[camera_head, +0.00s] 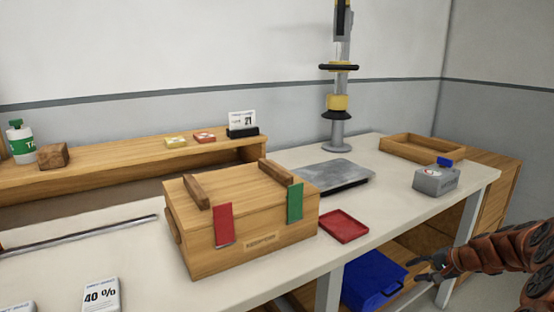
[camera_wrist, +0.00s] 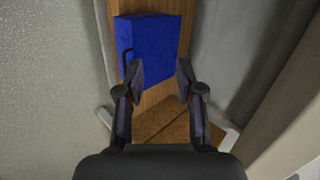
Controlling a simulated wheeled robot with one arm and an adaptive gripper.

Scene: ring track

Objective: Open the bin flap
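A blue bin (camera_head: 372,278) stands on the lower wooden shelf under the table, at the bottom right of centre. Its top looks closed, and a small dark handle shows on its front side. In the wrist view the blue bin (camera_wrist: 155,40) lies beyond my fingers, with the dark handle (camera_wrist: 127,64) along its left edge. I cannot tell the flap apart from the bin's body. My gripper (camera_head: 421,269) is just right of the bin in the head view. In the wrist view my gripper (camera_wrist: 160,72) is open with nothing between its fingers, apparently short of the bin.
The white table (camera_head: 400,215) and its leg (camera_head: 329,288) stand above and left of the bin. On it are a wooden box (camera_head: 245,225), a red tray (camera_head: 343,226), a grey box (camera_head: 436,180) and a wooden tray (camera_head: 425,147).

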